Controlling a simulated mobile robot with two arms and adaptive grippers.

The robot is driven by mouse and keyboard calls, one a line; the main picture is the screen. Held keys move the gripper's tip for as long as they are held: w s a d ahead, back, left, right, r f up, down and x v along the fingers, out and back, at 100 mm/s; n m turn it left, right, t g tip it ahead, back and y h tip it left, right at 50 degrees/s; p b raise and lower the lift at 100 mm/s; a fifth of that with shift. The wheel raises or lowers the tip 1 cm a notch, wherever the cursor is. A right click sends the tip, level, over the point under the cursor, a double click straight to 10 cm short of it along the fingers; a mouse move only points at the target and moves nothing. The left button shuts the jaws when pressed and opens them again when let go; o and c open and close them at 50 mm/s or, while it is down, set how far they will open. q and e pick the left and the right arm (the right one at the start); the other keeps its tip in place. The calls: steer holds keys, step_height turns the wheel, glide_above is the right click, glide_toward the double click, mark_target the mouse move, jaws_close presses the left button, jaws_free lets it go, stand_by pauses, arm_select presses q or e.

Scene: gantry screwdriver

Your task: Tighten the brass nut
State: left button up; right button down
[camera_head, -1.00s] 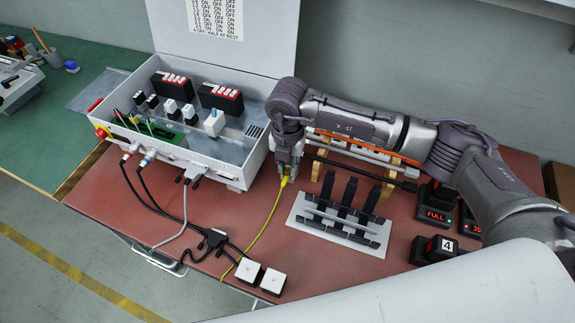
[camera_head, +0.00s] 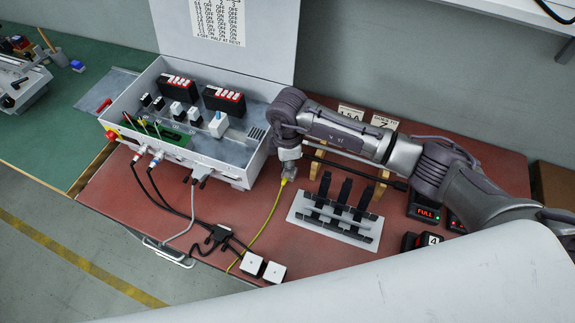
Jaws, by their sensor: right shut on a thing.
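I cannot make out a brass nut in this view. My right gripper (camera_head: 288,172) points down just right of the open grey box (camera_head: 215,162). It is shut on the plug end of a yellow cable (camera_head: 268,222), whose plug is mostly hidden by the fingers. The cable hangs to the red bench top. A long dark rod (camera_head: 350,170), partly behind my arm, lies across wooden supports (camera_head: 380,187). My left gripper is out of view.
A white rack with black pieces (camera_head: 318,230) stands right of the gripper. Black units (camera_head: 424,212) with red displays stand further right.

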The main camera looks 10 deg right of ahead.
steer(key=c, duration=1.3)
jaws_free()
